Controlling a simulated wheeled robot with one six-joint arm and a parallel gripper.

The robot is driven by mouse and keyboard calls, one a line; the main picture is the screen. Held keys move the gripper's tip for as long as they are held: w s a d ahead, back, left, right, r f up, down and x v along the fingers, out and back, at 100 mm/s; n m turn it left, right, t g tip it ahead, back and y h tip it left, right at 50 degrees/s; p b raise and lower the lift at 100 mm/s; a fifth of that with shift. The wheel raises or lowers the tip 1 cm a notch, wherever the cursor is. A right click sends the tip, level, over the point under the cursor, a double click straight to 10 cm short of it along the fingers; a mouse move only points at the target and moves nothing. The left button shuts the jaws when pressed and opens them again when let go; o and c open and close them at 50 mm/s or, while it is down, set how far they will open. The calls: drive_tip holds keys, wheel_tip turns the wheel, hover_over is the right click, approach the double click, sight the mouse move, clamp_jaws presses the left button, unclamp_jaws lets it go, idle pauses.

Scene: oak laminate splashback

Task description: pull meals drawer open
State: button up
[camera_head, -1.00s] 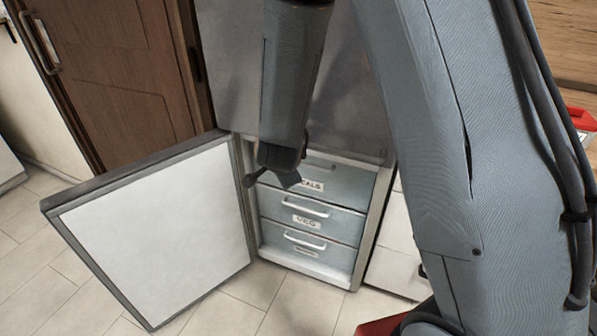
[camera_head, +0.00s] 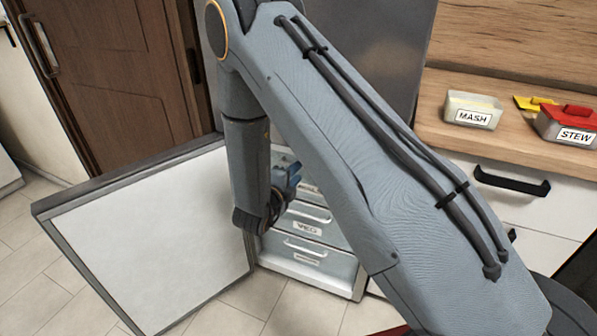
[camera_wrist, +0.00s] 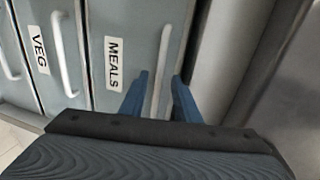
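The meals drawer (camera_wrist: 105,20) is the top grey-blue drawer in the open freezer compartment, with a white MEALS label. In the head view my arm hides most of it. Its pale bar handle (camera_wrist: 166,40) runs lengthwise in the wrist view. My gripper (camera_wrist: 160,76) has its two blue fingers apart, one on each side of the handle. The handle passes between them, and I cannot tell whether either finger touches it. In the head view my gripper (camera_head: 291,170) is at the drawer front. The drawer looks shut.
The freezer door (camera_head: 150,235) stands wide open at the left, close beside my forearm. The veg drawer (camera_head: 322,228) and another drawer (camera_head: 325,262) lie below. A counter at the right holds a MASH tub (camera_head: 472,110) and a red-lidded STEW tub (camera_head: 567,125).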

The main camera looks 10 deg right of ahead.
drive_tip(key=shift+x, duration=1.15)
clamp_jaws()
